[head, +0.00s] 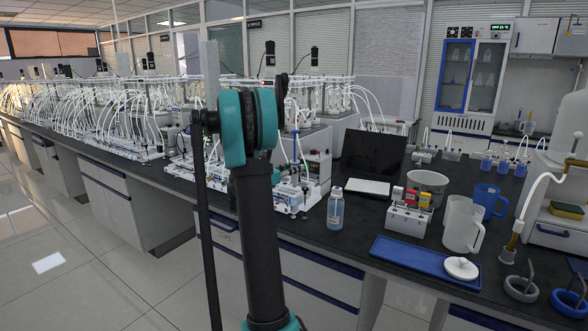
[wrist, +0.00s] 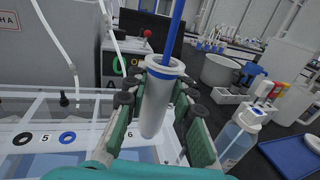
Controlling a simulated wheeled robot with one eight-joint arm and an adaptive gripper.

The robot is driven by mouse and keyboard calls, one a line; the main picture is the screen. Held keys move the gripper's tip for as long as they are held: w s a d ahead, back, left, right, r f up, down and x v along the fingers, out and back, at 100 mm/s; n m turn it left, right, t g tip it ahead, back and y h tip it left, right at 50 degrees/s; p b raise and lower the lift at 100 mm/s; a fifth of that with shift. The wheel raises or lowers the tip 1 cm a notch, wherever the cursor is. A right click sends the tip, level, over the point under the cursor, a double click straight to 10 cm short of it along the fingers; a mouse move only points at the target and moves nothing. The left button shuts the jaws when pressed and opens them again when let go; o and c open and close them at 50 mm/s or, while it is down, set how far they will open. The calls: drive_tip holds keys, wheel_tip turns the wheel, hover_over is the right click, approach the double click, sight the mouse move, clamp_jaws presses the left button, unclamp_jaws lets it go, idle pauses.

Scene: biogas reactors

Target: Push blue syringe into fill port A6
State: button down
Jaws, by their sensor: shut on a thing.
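In the wrist view, my gripper (wrist: 158,98) has its green fingers closed on either side of the syringe (wrist: 154,108). The syringe has a pale grey, wide-rimmed barrel and a blue plunger rod (wrist: 177,22) rising from its top. It is tilted slightly, its lower end pointing down toward the pale reactor top. On that top, a black ring port (wrist: 22,138) and a blue ring port (wrist: 67,137) sit around the number 5. A 6 shows beside my left finger; the ports near it are hidden.
A bottle (head: 335,209) stands right of the reactor (head: 313,160). Beyond are a small rack (head: 408,219), a white jug (head: 462,224), a blue jug (head: 490,203) and a blue tray (head: 425,264). White tubes (wrist: 105,22) hang near the syringe's left side.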

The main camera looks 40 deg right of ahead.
drive_tip(key=c, duration=1.2)
unclamp_jaws()
drive_tip(key=s+a, duration=0.1)
drive_tip(key=a, duration=1.1)
drive_tip(key=shift+s, duration=0.3)
